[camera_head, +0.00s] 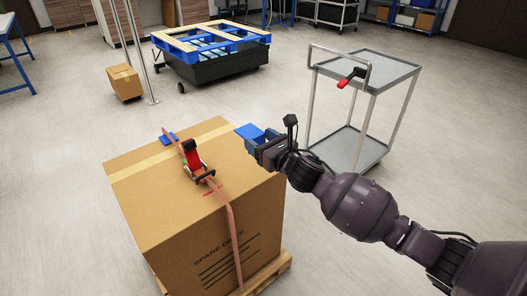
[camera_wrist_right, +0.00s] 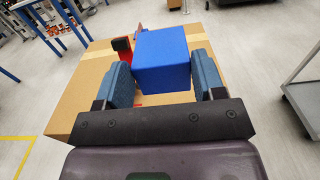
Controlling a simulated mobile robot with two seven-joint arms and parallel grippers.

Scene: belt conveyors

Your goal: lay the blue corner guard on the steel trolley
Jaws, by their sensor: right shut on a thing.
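The blue corner guard (camera_wrist_right: 163,62) is between the two fingers of my right gripper (camera_wrist_right: 163,80) in the right wrist view, and the gripper is shut on it. In the head view my right gripper (camera_head: 262,143) is at the right edge of the large cardboard box, with part of the blue guard (camera_head: 249,131) showing at its tip. The steel trolley (camera_head: 372,70) stands behind and to the right of the gripper, with an upper and a lower shelf. A red-handled tool (camera_head: 350,77) shows at its upper left edge. My left gripper is not in view.
The cardboard box (camera_head: 243,202) stands on a wooden pallet (camera_head: 268,274). An orange strap with a red-handled ratchet (camera_head: 193,157) crosses its top, over another blue piece (camera_head: 169,138). A blue pallet (camera_head: 211,38) on a dark base and a small carton (camera_head: 124,82) stand behind. Floor is clear between box and trolley.

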